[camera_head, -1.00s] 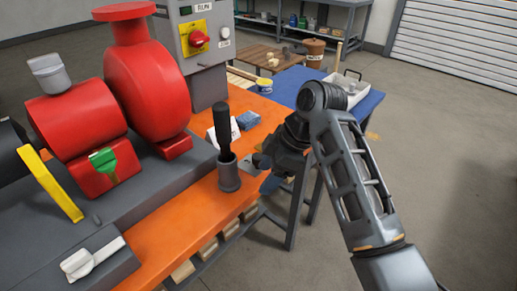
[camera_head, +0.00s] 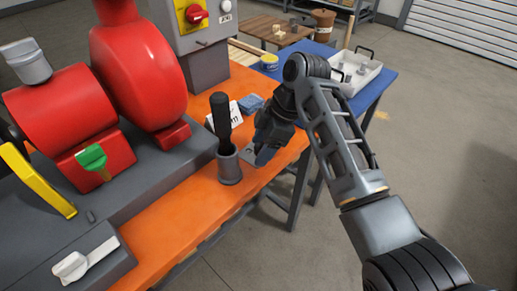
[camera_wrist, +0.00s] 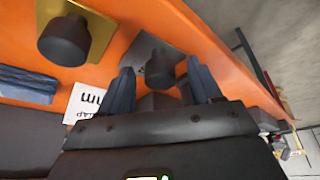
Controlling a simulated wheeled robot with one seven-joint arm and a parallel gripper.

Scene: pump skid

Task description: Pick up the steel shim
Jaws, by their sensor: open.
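The steel shim (camera_wrist: 158,64) is a thin grey plate with a dark round knob on it, lying flat on the orange bench top. In the head view only a small grey part of the plate (camera_head: 249,154) shows, beside my gripper (camera_head: 264,155). In the wrist view my gripper (camera_wrist: 160,84) is open, with one blue-grey finger to each side of the knob's near end. The fingers are not closed on it. Whether the fingertips touch the plate cannot be told.
A brass plate with a dark knob (camera_wrist: 64,40) lies left of the shim in the wrist view. A grey cup (camera_head: 229,166) holding a black-handled tool stands close to my gripper. A white card (camera_wrist: 86,101) and blue cloth (camera_wrist: 27,84) lie nearby. The red pump (camera_head: 137,70) stands left.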

